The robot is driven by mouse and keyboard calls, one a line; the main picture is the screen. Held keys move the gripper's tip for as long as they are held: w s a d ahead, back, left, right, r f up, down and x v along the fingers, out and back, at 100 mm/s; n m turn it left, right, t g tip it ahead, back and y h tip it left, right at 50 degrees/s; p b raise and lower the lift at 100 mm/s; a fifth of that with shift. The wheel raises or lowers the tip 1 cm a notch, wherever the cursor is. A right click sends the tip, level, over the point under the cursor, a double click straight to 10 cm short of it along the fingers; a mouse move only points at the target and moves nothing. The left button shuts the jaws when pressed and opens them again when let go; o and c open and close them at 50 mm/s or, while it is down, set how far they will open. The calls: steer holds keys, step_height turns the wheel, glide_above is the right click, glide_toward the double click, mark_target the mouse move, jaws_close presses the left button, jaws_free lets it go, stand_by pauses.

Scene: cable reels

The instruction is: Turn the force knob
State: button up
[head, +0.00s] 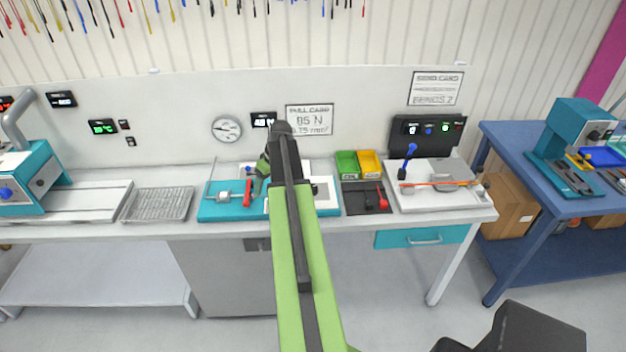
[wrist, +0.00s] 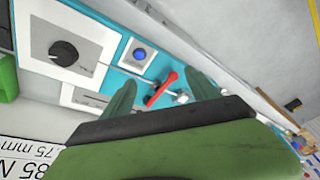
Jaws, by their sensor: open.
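A black round knob (wrist: 63,54), which looks like the force knob, sits on a white panel (wrist: 90,33) at the upper left of the wrist view. My gripper (wrist: 161,79) is open and empty. Its two green fingers are on either side of a red lever handle (wrist: 162,87) in that view; I cannot tell whether they touch it. The knob lies to the left of the fingers, apart from them. In the head view my gripper (head: 263,166) is over the teal tester (head: 220,213), near its red handle (head: 248,193); my arm hides part of the tester.
A blue button (wrist: 140,54) is between the knob and the lever. A card (head: 309,119) reading 85 N hangs behind the tester. Green (head: 347,164) and yellow (head: 369,163) bins stand to the right. A wire rack (head: 158,204) lies to the left.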

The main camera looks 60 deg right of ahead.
steer(key=t+h+p, duration=0.1)
steer(key=p, duration=0.1)
glide_toward(313, 188)
steer(key=shift+m, duration=0.4)
steer(key=b+x, duration=0.8)
steer(key=b, duration=0.8)
steer(key=shift+w+d+f, duration=0.15)
steer(key=shift+w+f+b, duration=0.3)
steer(key=shift+f+b, duration=0.05)
steer(key=shift+b, duration=0.05)
steer(key=shift+r, duration=0.1)
